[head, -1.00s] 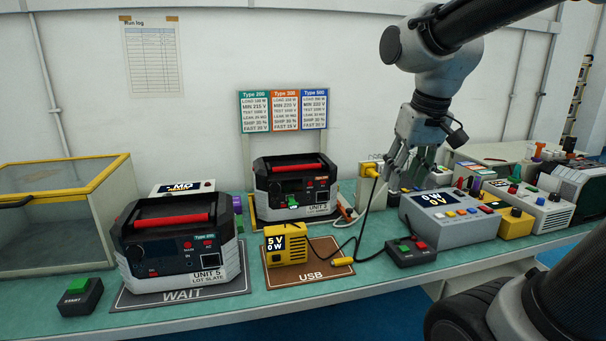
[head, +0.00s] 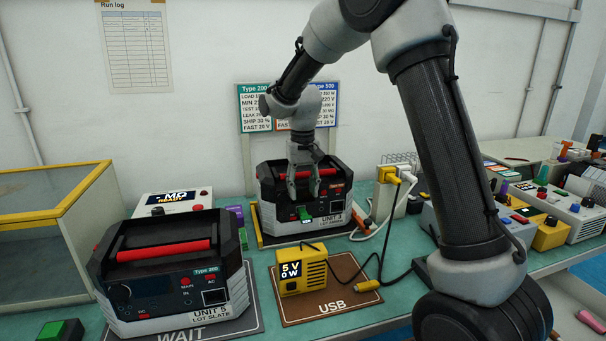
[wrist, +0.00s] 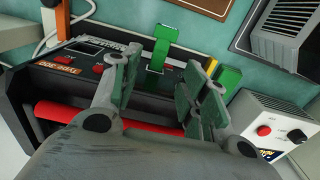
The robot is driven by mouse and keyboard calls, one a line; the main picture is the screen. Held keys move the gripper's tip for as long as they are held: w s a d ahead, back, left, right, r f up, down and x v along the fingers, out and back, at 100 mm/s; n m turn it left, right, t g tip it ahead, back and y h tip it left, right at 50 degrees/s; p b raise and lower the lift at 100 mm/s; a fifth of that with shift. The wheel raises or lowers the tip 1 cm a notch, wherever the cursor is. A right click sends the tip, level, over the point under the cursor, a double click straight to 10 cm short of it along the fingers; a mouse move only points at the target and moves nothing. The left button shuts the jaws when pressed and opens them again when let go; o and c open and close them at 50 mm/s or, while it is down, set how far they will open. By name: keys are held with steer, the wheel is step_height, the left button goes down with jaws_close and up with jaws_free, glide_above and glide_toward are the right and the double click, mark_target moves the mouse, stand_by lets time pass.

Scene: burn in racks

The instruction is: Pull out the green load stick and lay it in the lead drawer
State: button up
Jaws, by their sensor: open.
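The green load stick (head: 305,214) is at the front face of the unit (head: 325,226) labelled UNIT 3, low on the panel. In the wrist view the green stick (wrist: 163,40) stands out from the front edge of that unit. My gripper (head: 303,193) is open and empty, pointing down in front of the unit's red handle. In the wrist view its fingers (wrist: 164,75) are spread, with the stick just beyond the gap between the tips. Contact with the stick cannot be told. I cannot make out a lead drawer in either view.
Another unit (head: 180,285) with a red handle stands at the front left on the WAIT mat. A power strip with plugs (head: 398,190) stands to the right. A white instrument (head: 150,203) is behind left.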

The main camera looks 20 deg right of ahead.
mark_target(306, 217)
step_height(306, 217, down, 7)
steer(key=shift+r, duration=0.15)
jaws_close()
stand_by(0.5)
steer(key=shift+s, duration=0.8)
stand_by(0.8)
steer(key=shift+s, duration=0.85)
